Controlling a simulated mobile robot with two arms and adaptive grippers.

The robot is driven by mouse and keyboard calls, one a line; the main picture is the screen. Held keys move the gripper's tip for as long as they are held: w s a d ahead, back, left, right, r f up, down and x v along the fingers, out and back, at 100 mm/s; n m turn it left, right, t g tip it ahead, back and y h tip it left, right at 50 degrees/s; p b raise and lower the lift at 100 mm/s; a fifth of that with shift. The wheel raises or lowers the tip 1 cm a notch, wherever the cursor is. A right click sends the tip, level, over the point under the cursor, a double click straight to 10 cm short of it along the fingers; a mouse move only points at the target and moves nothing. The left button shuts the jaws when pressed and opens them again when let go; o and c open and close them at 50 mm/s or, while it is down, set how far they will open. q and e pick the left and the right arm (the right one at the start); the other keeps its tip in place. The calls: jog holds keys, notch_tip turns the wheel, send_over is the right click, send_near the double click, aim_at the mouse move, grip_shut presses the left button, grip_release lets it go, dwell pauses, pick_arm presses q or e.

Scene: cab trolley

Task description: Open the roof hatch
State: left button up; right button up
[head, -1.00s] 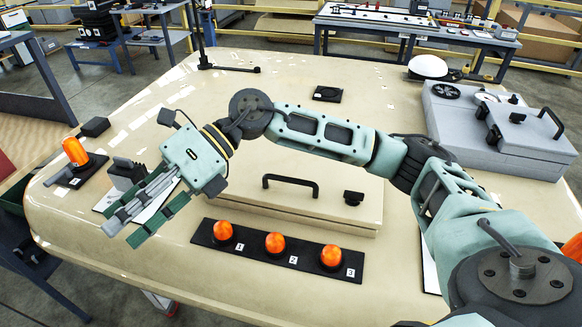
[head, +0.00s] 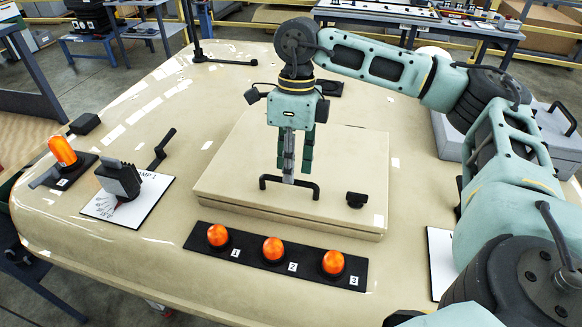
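The roof hatch (head: 235,180) is a beige square lid lying flat and closed on the cream roof. A black bar handle (head: 310,187) stands near its front edge, and a small black latch or knob (head: 356,200) sits to the right of it. My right gripper (head: 297,172) points straight down over the handle, with its fingers apart and a narrow gap between them. One fingertip overlaps the handle in the picture; I cannot tell whether it touches. The gripper hides part of the lid and handle. My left gripper is not in view.
Three orange lamps on a black strip (head: 254,256) stand in front of the hatch. A black lever on a white plate (head: 105,210) and an orange beacon (head: 62,150) are at left. A grey case (head: 560,130) is at right, partly behind my arm.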

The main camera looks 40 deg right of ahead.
jog(key=shift+s+a+f, duration=0.15)
jog(key=shift+f, duration=0.65)
grip_shut()
